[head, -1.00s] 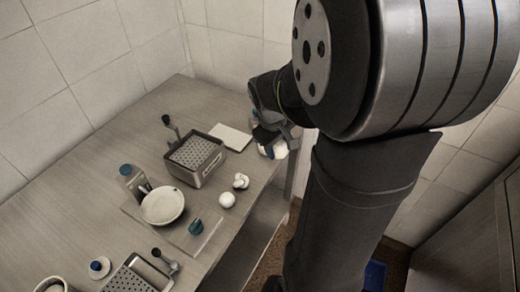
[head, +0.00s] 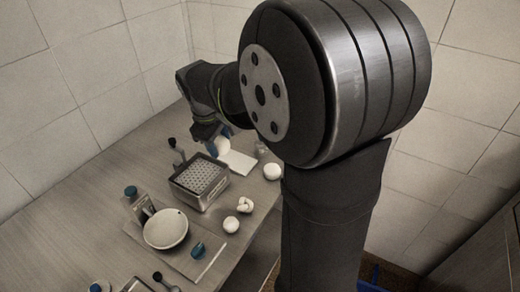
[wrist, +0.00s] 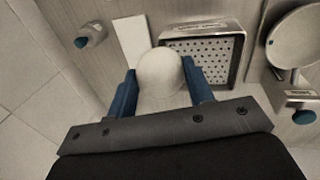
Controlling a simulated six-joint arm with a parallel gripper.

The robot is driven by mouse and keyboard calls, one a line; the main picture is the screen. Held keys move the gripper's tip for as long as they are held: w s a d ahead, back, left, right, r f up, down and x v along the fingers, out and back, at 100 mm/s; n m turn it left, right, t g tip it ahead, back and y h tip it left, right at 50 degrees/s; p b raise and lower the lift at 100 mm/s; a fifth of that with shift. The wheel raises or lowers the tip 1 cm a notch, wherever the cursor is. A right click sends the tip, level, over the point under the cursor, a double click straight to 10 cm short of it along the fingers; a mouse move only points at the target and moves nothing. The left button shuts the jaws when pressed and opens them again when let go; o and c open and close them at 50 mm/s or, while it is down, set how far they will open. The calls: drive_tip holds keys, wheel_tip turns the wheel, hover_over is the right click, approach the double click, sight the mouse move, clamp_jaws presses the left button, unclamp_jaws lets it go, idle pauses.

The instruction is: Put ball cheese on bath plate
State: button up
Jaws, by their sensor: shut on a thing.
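My gripper (head: 218,148) is shut on a smooth white ball, the likely ball cheese (head: 222,146). In the wrist view the ball cheese (wrist: 160,74) sits between the blue fingers of my gripper (wrist: 161,90). A pale round shallow dish (head: 166,229), which may be the bath plate, rests on a board nearer the front. It also shows at the wrist view's upper right (wrist: 296,36). I cannot tell its height above the table.
Another white ball (head: 272,172) lies near the table's right edge. A white ball (head: 231,224) and a knotted white piece (head: 244,205) lie right of the basket. Tiled walls (head: 75,65) bound the table's back and left.

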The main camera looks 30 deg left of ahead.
drive_tip(key=s+a+n, duration=0.1)
drive_tip(key=s+a, duration=0.3)
drive_tip(key=a, duration=0.2)
drive_tip(key=shift+s+d+f, duration=0.1)
drive_tip(key=shift+f, duration=1.85)
drive_tip(key=shift+d+f, duration=0.1)
drive_tip(key=shift+f, duration=1.8)
drive_tip(key=shift+f, duration=0.6)
drive_tip(key=o, duration=1.1)
drive_tip(key=shift+w+r+v, duration=0.1)
drive_tip(key=shift+w+v, duration=0.2)
drive_tip(key=shift+v, duration=1)
drive_tip(key=shift+w+r+v, duration=0.1)
drive_tip(key=shift+w+v, duration=0.2)
drive_tip(key=shift+v, duration=1)
drive_tip(key=shift+w+v, duration=0.3)
drive_tip(key=shift+v, duration=1)
drive_tip(key=shift+f, duration=0.1)
